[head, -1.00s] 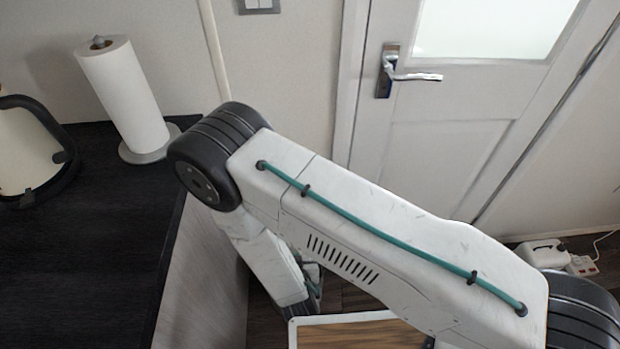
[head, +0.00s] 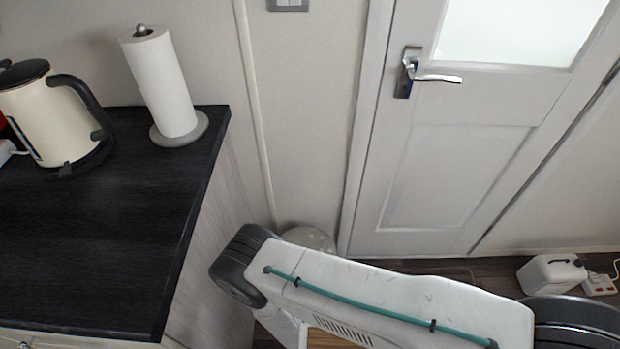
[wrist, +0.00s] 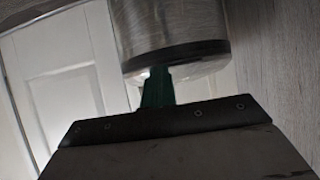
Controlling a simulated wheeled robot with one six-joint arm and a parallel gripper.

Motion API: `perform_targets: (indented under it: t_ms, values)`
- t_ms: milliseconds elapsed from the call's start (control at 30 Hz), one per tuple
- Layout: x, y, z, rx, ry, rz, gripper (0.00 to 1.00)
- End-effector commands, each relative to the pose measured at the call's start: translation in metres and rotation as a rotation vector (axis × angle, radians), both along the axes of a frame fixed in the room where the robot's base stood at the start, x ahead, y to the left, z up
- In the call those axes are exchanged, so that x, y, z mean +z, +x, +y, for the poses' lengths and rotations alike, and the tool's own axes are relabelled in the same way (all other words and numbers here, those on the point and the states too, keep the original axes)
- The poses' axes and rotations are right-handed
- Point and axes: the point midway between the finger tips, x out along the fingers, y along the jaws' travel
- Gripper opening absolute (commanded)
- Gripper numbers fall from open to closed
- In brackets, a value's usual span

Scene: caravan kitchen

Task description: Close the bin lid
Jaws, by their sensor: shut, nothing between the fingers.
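The bin is mostly hidden behind my arm in the head view; a pale rounded top part (head: 310,238) shows between the countertop's end and the door. In the wrist view the bin appears as a brushed-metal cylinder (wrist: 168,25) with a dark band and a pale, shiny part beside the band. I cannot tell for sure which part is the lid or how far it stands open. The gripper is hidden in the head view.
A dark countertop (head: 90,245) is at the left, with a cream kettle (head: 50,120) and a paper towel roll (head: 160,80). A white door (head: 450,150) stands behind my arm. A white canister (head: 551,273) and a power strip (head: 600,284) are on the floor at right.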

Motion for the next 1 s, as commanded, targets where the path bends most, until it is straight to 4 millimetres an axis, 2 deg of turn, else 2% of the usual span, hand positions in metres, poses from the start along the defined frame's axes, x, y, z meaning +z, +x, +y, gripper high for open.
perform_targets:
  t_ms: [33,200,700,867,1000]
  values:
    - [-0.01,0.0,0.0,-0.002,0.002,0.014,0.0]
    - [-0.018,0.001,-0.001,-0.002,0.002,0.018,0.0]
    - [-0.022,0.004,-0.002,-0.005,0.002,0.024,0.0]
    - [-0.01,0.004,-0.001,-0.005,0.002,0.023,0.0]
    - [0.018,0.002,0.002,-0.003,0.004,0.017,0.0]
